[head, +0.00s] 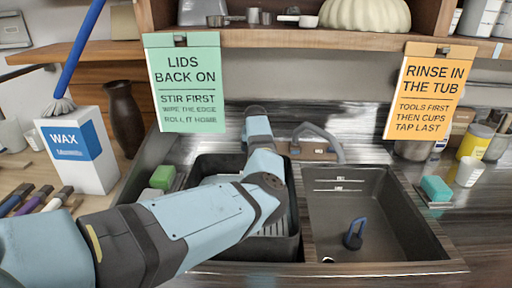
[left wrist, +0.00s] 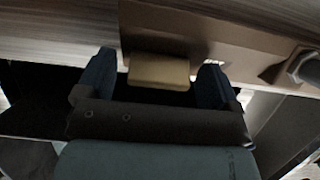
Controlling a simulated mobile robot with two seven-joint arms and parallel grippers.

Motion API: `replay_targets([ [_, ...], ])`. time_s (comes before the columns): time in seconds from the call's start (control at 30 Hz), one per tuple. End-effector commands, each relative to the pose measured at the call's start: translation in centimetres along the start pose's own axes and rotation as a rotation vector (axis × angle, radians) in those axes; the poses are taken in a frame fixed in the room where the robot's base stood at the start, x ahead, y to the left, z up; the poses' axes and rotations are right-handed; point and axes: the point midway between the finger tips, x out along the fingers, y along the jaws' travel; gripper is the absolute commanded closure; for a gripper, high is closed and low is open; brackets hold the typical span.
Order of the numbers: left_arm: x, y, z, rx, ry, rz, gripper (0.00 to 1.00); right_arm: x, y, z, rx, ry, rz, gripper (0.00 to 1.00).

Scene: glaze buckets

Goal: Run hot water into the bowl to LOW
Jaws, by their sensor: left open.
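The double sink's right basin (head: 375,205) is a dark, empty-looking bowl with two pale level marks (head: 340,184) on its back wall; their lettering is too small to read. A blue-handled piece (head: 354,234) stands on its floor. The grey tap (head: 320,138) arches behind the sink; it also shows at right in the left wrist view (left wrist: 303,68). My left arm reaches across the left basin to the back, hiding its gripper's fingers in the head view. In the left wrist view my left gripper (left wrist: 158,62) is open, with a tan block (left wrist: 158,73) between its fingers; contact is unclear.
A black tub (head: 285,248) sits in the left basin under my arm. A WAX box (head: 78,150) and dark vase (head: 124,118) stand left. Green (head: 163,177) and teal (head: 436,188) sponges flank the sink. Two signs hang from the shelf (head: 290,38) above.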

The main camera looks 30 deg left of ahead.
Motion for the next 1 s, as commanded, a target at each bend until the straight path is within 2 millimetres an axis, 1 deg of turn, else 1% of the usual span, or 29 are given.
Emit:
replay_targets([
  [0.03, 0.0, 0.0, 0.0, 0.000, 0.000, 0.000, 0.20, 0.0, 0.0, 0.0, 0.000, 0.000, 0.000, 0.61],
  [0.07, 0.0, 0.0, 0.0, 0.000, 0.000, 0.000, 0.27, 0.0, 0.0, 0.0, 0.000, 0.000, 0.000, 0.61],
  [0.1, 0.0, 0.0, 0.0, 0.000, 0.000, 0.000, 0.36, 0.0, 0.0, 0.0, 0.000, 0.000, 0.000, 0.61],
  [0.17, 0.0, 0.0, 0.0, 0.000, 0.000, 0.000, 0.50, 0.0, 0.0, 0.0, 0.000, 0.000, 0.000, 0.61],
  [0.2, 0.0, 0.0, 0.0, 0.000, 0.000, 0.000, 0.59, 0.0, 0.0, 0.0, 0.000, 0.000, 0.000, 0.61],
  [0.23, 0.0, 0.0, 0.0, 0.000, 0.000, 0.000, 0.62, 0.0, 0.0, 0.0, 0.000, 0.000, 0.000, 0.61],
  [0.57, 0.0, 0.0, 0.0, -0.040, 0.000, -0.011, 0.62, 0.1, 0.1, 0.4, 0.001, -0.003, 0.001, 0.61],
  [0.77, 0.1, 0.0, -0.1, -0.149, 0.000, -0.039, 0.62, 0.5, 0.2, 1.1, 0.007, -0.013, 0.000, 0.61],
  [1.0, 0.2, 0.1, -0.1, -0.346, -0.001, -0.088, 0.62, 1.1, 0.2, 1.8, 0.009, -0.012, 0.000, 0.61],
])
